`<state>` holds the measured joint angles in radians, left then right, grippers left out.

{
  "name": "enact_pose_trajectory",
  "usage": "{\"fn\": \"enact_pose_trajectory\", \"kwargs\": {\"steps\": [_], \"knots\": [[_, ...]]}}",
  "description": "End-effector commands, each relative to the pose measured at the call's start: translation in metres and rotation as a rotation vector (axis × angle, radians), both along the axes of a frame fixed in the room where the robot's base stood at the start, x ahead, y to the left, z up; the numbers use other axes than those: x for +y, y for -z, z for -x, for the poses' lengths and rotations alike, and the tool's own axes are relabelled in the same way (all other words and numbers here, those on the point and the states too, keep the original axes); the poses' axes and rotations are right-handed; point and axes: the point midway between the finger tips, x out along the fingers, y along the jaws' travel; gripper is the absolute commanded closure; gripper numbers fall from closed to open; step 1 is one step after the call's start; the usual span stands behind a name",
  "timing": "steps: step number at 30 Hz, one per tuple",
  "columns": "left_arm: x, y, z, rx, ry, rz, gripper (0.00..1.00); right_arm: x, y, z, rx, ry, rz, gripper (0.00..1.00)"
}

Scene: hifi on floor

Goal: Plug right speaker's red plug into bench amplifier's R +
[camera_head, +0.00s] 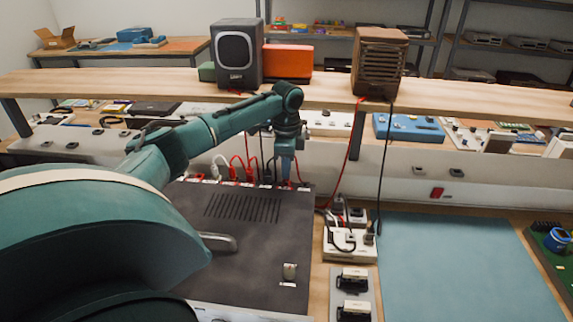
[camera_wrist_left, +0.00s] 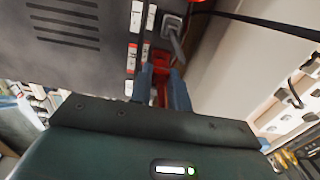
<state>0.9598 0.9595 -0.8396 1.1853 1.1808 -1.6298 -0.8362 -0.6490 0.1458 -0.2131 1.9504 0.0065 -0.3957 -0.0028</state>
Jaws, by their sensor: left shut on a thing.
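The bench amplifier (camera_head: 240,230) is a dark grey box on the bench, with vent slots on top and labelled sockets along its far edge. It also fills the upper left of the left wrist view (camera_wrist_left: 70,60). My left gripper (camera_head: 287,180) points down at the right part of that far edge. In the left wrist view its fingers (camera_wrist_left: 163,88) are shut on a red plug (camera_wrist_left: 160,72), close beside the white labels. I cannot tell whether the plug is inside a socket. The brown right speaker (camera_head: 380,65) stands on the shelf with a red and a black cable hanging down.
A grey speaker (camera_head: 237,55) stands left on the shelf (camera_head: 320,93). Other red, white and black plugs crowd the amplifier's far edge; a grey plug (camera_wrist_left: 171,25) sits near the held one. A power strip (camera_head: 350,245) lies right of the amplifier. The blue mat (camera_head: 455,265) is clear.

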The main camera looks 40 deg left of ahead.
Motion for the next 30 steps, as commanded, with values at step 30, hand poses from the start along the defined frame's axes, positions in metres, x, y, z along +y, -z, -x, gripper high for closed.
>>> {"fn": "enact_pose_trajectory", "kwargs": {"steps": [30], "knots": [[0.0001, 0.0092, 0.0001, 0.0, 0.0, 0.0, 1.0, 0.0005, 0.0002, 0.0, 0.001, 0.002, -0.002, 0.64]]}}
